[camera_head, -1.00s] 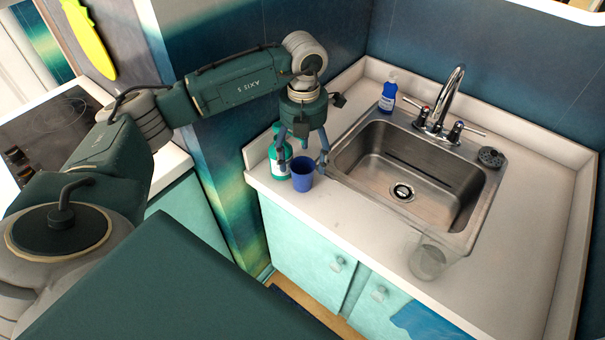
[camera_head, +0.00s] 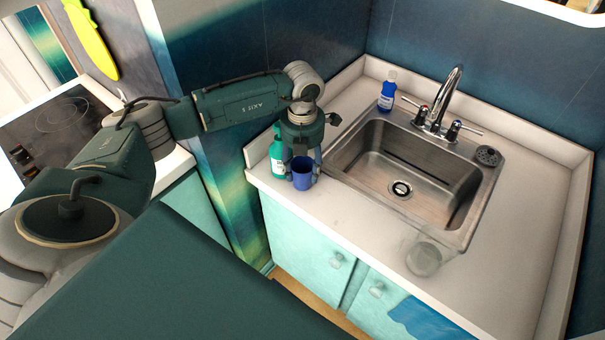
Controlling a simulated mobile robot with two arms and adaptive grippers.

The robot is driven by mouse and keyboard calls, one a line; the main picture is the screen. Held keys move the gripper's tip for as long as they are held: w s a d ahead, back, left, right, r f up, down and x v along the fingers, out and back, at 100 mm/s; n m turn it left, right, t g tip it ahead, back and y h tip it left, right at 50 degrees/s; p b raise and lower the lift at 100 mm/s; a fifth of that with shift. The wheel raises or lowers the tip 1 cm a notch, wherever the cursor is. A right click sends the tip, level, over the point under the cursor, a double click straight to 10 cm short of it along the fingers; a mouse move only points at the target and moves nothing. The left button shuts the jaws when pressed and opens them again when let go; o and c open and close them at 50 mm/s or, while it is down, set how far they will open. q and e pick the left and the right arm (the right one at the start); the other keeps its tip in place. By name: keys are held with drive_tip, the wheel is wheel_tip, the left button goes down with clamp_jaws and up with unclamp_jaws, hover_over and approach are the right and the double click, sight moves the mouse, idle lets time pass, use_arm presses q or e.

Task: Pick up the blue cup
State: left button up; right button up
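The blue cup (camera_head: 302,174) stands upright on the white counter at its left front corner, left of the sink. My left gripper (camera_head: 303,165) points down over the cup, with its fingers lowered around the cup's sides. A gap between fingers and cup is too small to make out, so I cannot tell whether they touch it. A green bottle with a white label (camera_head: 278,158) stands just left of the cup, close to a finger. My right gripper is not in view.
The steel sink (camera_head: 375,187) and its faucet (camera_head: 438,110) are right of the cup. A blue bottle (camera_head: 387,92) stands behind the sink. A clear glass (camera_head: 424,258) stands at the counter's front. The right side of the counter is clear.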

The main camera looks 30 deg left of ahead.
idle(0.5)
use_arm(q)
drive_tip(key=shift+d+r+b, duration=0.15)
drive_tip(key=shift+r+b, duration=0.1)
drive_tip(key=shift+b, duration=0.25)
wheel_tip(320, 180, up, 7)
drive_tip(key=b, duration=0.2)
drive_tip(key=d+b, duration=0.1)
drive_tip(key=d, duration=0.5)
drive_tip(key=s+d+b, duration=0.1)
drive_tip(key=d+b, duration=0.1)
drive_tip(key=d, duration=0.5)
drive_tip(key=d+b, duration=0.1)
drive_tip(key=d, duration=0.5)
drive_tip(key=shift+s+d+f, duration=0.25)
drive_tip(key=shift+s, duration=0.05)
drive_tip(key=shift+d, duration=0.1)
